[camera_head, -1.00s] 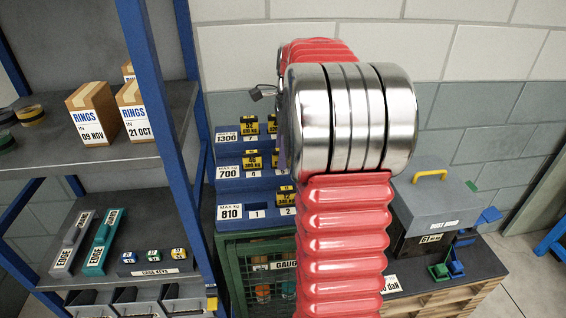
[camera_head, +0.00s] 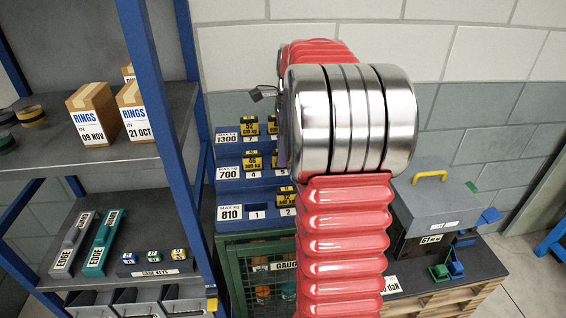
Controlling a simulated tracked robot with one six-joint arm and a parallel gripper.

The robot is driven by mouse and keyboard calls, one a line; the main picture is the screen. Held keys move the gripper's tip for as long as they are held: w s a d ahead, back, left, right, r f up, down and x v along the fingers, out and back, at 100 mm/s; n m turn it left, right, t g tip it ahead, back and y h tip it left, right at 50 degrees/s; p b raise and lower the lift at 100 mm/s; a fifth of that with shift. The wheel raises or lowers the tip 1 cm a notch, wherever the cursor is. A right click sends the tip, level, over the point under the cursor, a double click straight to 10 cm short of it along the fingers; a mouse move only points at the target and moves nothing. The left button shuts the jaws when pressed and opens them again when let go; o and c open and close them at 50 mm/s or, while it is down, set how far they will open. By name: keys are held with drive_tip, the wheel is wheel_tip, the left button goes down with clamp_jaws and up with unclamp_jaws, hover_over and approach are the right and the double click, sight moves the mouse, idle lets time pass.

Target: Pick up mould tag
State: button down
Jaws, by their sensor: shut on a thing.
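Yellow mould tags stand on a blue stepped rack (camera_head: 229,173) with rows labelled 1300, 700 and 810. On the top row one tag (camera_head: 249,126) shows beside another partly covered one (camera_head: 272,124). The middle row holds a tag (camera_head: 252,160) at left. The bottom row has a bare place marked 1 and a tag (camera_head: 286,196) at place 2. My arm's red sleeve and metal joint cover the rack's right side.
A blue-framed shelf with ring boxes (camera_head: 92,115) and edge cases (camera_head: 103,243) stands at left. A green mesh cage (camera_head: 232,262) is under the rack. At right a grey case (camera_head: 437,200) with a yellow handle sits on a dark-topped bench.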

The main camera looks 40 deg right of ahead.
wheel_tip(320, 180, up, 10)
idle(0.7)
drive_tip(key=shift+r, duration=0.1)
idle(0.4)
drive_tip(key=shift+r, duration=0.9)
